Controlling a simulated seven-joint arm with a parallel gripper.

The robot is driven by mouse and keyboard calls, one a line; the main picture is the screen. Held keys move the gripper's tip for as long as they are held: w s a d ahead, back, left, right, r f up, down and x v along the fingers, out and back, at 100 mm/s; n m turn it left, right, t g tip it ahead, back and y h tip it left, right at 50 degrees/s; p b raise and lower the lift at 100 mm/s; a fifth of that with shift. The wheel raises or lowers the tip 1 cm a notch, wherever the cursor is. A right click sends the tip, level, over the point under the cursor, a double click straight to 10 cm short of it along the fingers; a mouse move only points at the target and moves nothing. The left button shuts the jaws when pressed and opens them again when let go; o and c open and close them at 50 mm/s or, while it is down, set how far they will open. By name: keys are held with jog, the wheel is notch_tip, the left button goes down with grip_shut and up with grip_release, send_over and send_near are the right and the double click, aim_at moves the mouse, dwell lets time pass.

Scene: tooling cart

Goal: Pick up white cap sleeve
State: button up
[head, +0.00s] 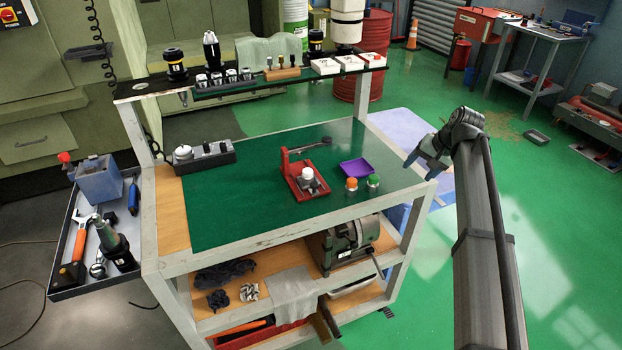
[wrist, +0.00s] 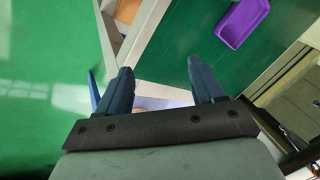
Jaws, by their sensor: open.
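A small sleeve with a white cap (head: 307,174) sits upright in a red fixture (head: 293,186) with a raised dark-handled lever, on the green mat of the cart. A sleeve with an orange cap (head: 351,184) and one with a green cap (head: 373,181) stand to its right. My gripper (head: 420,163) is at the cart's right edge, well right of the white cap and apart from it. In the wrist view my gripper (wrist: 160,70) is open and empty, over the cart's edge. The white cap is not in the wrist view.
A purple tray (head: 358,169) lies behind the capped sleeves; it also shows in the wrist view (wrist: 241,20). A grey block with a dial (head: 204,155) is at the mat's back left. A raised shelf (head: 230,86) spans the back. The mat's front left is clear.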

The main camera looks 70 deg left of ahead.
jog(key=s+a+r+n+t+h, duration=0.15)
jog(key=s+a+r, duration=0.25)
jog(key=s, duration=0.6)
jog(key=s+a+r+n+h, duration=0.1)
jog(key=s+a+r+n, duration=0.25)
jog(key=s, duration=0.65)
jog(key=s+a+r+n+h, duration=0.15)
jog(key=s+a+r, duration=0.3)
jog(key=s, duration=0.55)
send_over(307, 170)
jog(key=shift+n+y, duration=0.25)
jog(key=shift+y, duration=0.15)
jog(key=f, duration=0.7)
jog(key=shift+s+d+f, duration=0.2)
jog(key=shift+f, duration=0.2)
jog(key=shift+w+a+f, duration=0.1)
jog(key=shift+w+f, duration=0.05)
jog(key=shift+f, duration=1.15)
jog(key=shift+w+a+f, duration=0.1)
jog(key=shift+f, duration=1.2)
jog(key=c, duration=1.2)
